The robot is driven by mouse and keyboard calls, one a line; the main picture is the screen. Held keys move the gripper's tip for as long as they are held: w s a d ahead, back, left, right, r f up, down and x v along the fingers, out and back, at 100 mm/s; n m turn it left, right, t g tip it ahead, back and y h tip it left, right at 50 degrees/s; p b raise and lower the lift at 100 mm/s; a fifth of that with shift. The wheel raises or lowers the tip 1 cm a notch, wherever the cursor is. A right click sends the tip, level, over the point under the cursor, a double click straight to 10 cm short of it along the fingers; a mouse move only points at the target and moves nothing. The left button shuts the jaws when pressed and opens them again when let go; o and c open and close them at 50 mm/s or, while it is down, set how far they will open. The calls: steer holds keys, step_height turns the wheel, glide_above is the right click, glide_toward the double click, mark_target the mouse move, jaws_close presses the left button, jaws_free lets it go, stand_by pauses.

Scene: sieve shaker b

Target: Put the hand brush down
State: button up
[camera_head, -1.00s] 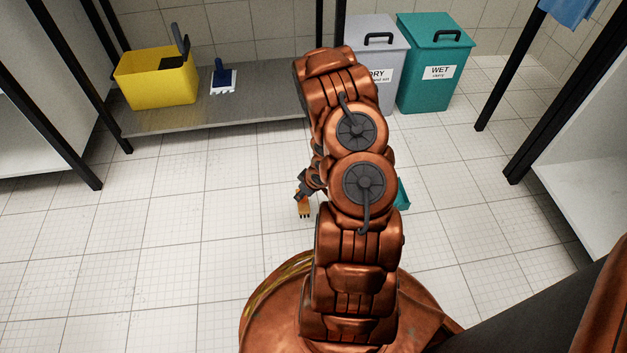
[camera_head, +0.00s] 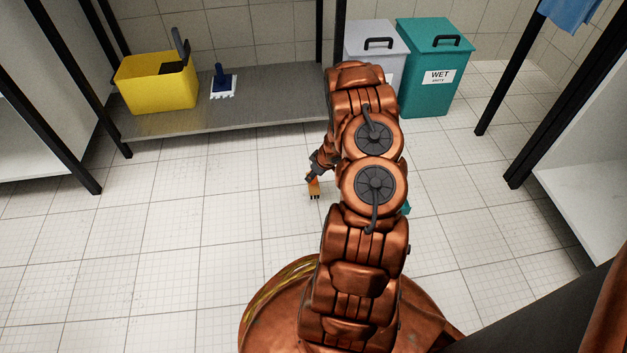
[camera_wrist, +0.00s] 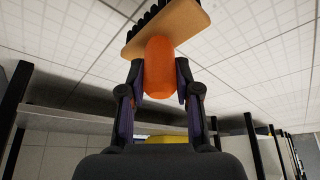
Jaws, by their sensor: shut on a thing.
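The hand brush has an orange handle, a light wooden head and dark bristles. In the wrist view my gripper (camera_wrist: 159,82) is shut on the brush's orange handle (camera_wrist: 158,66), one finger on each side. The wooden head (camera_wrist: 180,28) lies beyond the fingertips, with bristles at the top edge. In the head view the brush (camera_head: 314,189) is small, left of my arm, below my gripper (camera_head: 315,176), bristles toward the bottom of the picture. It appears over the tiled floor; I cannot tell its height.
A low metal shelf (camera_head: 270,112) at the back holds a yellow bucket (camera_head: 155,88) and a blue brush with white bristles (camera_head: 223,84). A grey bin (camera_head: 390,70) and a teal WET bin (camera_head: 435,95) stand right of it. A teal thing (camera_head: 406,208) is mostly hidden by my arm. Floor at left is clear.

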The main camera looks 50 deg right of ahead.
mark_target(314, 180)
steer(key=shift+f+b, duration=1.4)
steer(key=shift+f, duration=0.45)
steer(key=shift+r, duration=0.1)
steer(key=o, duration=1.1)
steer(key=shift+c, duration=0.2)
